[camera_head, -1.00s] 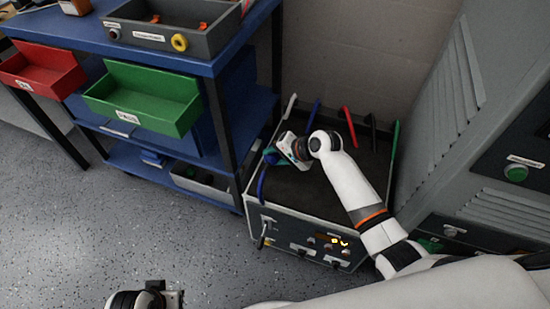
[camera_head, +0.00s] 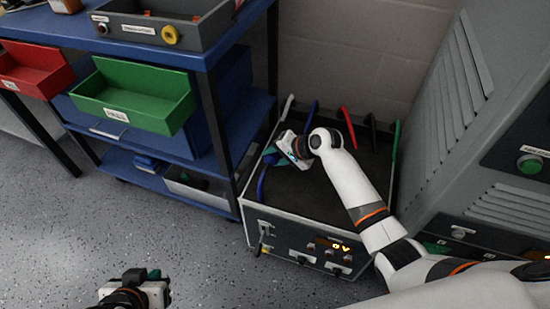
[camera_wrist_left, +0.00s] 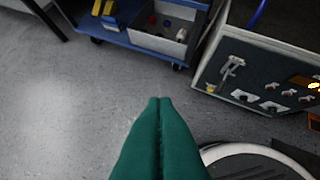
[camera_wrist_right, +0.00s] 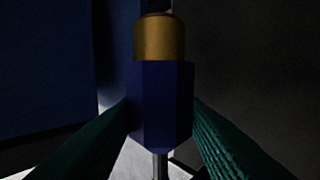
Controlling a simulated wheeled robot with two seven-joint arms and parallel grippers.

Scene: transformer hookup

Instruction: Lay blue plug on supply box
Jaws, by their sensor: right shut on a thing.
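The supply box (camera_head: 287,231) is a grey case with a dark top and a front panel with a lit display reading about 0 V. It also shows in the left wrist view (camera_wrist_left: 221,50). My right gripper (camera_head: 271,156) is at the left side of the box top, low over it. In the right wrist view it is shut on the blue plug (camera_wrist_right: 160,100), a blue hexagonal body with a brass end. I cannot tell whether the plug touches the top. A blue cable (camera_head: 262,184) curves below this gripper. My left gripper (camera_wrist_left: 159,105) is shut and empty, over the floor.
Red (camera_head: 345,125), black, green and other cable ends stand along the back of the box. A blue shelf cart (camera_head: 190,65) with a green bin (camera_head: 135,104) is to the left. A grey cabinet (camera_head: 440,130) is close on the right. The floor in front is clear.

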